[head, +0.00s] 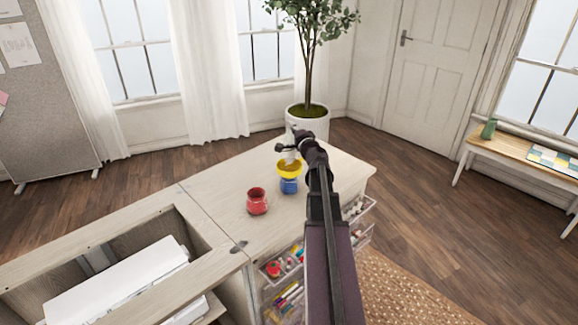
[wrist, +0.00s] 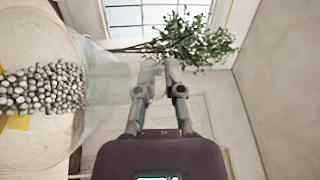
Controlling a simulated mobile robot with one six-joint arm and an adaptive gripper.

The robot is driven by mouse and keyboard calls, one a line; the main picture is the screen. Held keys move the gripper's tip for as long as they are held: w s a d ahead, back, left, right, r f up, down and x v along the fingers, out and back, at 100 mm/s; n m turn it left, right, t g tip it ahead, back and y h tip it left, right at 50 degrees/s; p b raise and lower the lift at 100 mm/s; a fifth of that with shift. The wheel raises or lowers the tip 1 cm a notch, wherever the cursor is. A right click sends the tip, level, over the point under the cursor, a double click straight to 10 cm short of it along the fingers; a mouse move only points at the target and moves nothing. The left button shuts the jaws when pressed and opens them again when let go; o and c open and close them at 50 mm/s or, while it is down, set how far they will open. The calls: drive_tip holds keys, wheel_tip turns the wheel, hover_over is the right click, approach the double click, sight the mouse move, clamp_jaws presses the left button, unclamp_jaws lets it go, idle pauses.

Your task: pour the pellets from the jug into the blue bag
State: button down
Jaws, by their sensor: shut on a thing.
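The clear jug (wrist: 105,75) is held by my gripper (wrist: 162,85), which is shut on it. Grey pellets (wrist: 45,88) lie in a band along the jug, reaching the left edge of the wrist view. A patch of yellow shows behind them. In the head view, the pale jug (head: 291,156) is small and partly hidden by my gripper (head: 287,148). It is just above a yellow funnel (head: 289,170). The funnel sits on top of the blue bag (head: 289,187), which stands on the cabinet top. I cannot tell whether pellets are falling; the bag's inside is hidden.
A red pot (head: 257,201) stands on the cabinet top (head: 225,190) left of the bag. Open clear drawers (head: 285,263) with sewing items stick out at the front. A potted tree (head: 307,122) stands behind the cabinet. The cabinet top is otherwise mostly clear.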

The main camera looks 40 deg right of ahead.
drive_tip(key=shift+s+a+r+n+t+b, duration=0.1)
drive_tip(key=shift+s+a+n+t+b, duration=0.35)
drive_tip(key=shift+a+n+b, duration=0.15)
drive_tip(key=shift+s+a+r+n+t+b, duration=0.1)
drive_tip(key=shift+s+a+n+t+b, duration=0.2)
drive_tip(key=shift+a+n+t+b, duration=0.25)
idle(2.4)
drive_tip(key=shift+a, duration=0.1)
drive_tip(key=shift+w+d+r+m+g+p, duration=0.1)
drive_tip(key=shift+w+d+m+g+p, duration=0.3)
drive_tip(key=shift+d+m+g+p, duration=0.25)
drive_tip(key=shift+w+d+f+m+g+p, duration=0.1)
drive_tip(key=shift+w+d+m+g+p, duration=0.15)
drive_tip(key=shift+d+p, duration=0.15)
drive_tip(key=shift+w+d+f+m+g+p, duration=0.1)
drive_tip(key=shift+w+d+m+p, duration=0.05)
drive_tip(key=shift+d+m+p, duration=0.15)
drive_tip(key=shift+d+f, duration=0.15)
drive_tip(key=shift+w+d+m, duration=0.15)
drive_tip(key=shift+m, duration=0.1)
